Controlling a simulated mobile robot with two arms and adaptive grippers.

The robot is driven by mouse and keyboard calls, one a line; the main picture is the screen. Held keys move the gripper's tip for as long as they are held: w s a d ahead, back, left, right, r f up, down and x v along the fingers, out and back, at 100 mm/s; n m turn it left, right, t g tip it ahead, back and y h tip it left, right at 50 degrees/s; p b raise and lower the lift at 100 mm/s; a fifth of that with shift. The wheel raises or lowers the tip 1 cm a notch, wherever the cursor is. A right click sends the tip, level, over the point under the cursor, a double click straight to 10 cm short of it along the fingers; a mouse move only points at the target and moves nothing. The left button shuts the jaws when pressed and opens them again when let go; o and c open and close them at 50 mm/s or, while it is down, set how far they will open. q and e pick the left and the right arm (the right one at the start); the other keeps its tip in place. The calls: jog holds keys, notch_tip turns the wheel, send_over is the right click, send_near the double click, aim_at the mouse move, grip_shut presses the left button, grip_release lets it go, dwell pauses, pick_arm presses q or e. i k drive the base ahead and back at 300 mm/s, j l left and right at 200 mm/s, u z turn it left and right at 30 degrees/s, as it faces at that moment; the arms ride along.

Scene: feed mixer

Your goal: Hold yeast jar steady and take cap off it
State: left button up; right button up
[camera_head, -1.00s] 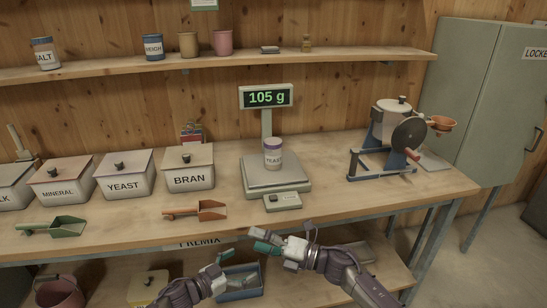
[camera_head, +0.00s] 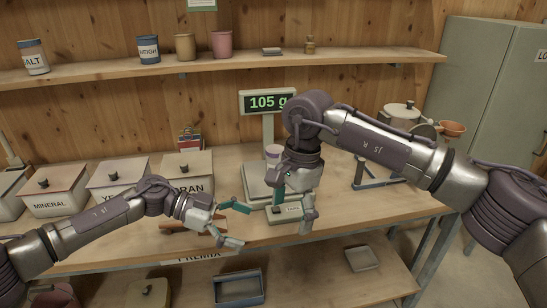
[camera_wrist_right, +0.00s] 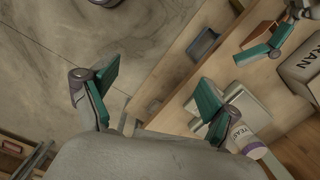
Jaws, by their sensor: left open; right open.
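The yeast jar (camera_wrist_right: 241,132), white with a purple-edged cap (camera_wrist_right: 254,149), stands on the scale plate (camera_head: 255,180). In the head view only its top (camera_head: 272,152) shows; my right arm and gripper hide the rest. My right gripper (camera_head: 293,203) is open and empty in front of the jar, pointing down over the scale's front. In the right wrist view the jar lies just outside one finger, not between the fingers. My left gripper (camera_head: 240,224) is open and empty at the bench's front edge, left of the scale, pointing right.
The scale display (camera_head: 268,102) reads 105 g. The bran bin (camera_head: 188,171) and other labelled bins stand left of the scale. A scoop (camera_head: 180,222) lies behind my left gripper. A hand-cranked mixer (camera_head: 400,118) is at right. A blue tray (camera_head: 238,288) sits on the lower shelf.

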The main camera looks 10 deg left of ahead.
aim_at(271, 163)
jog(key=i+j, duration=0.15)
jog(key=i, duration=0.25)
jog(key=i+j, duration=0.15)
jog(key=i, duration=0.25)
jog(key=i+j, duration=0.15)
jog(key=i, duration=0.25)
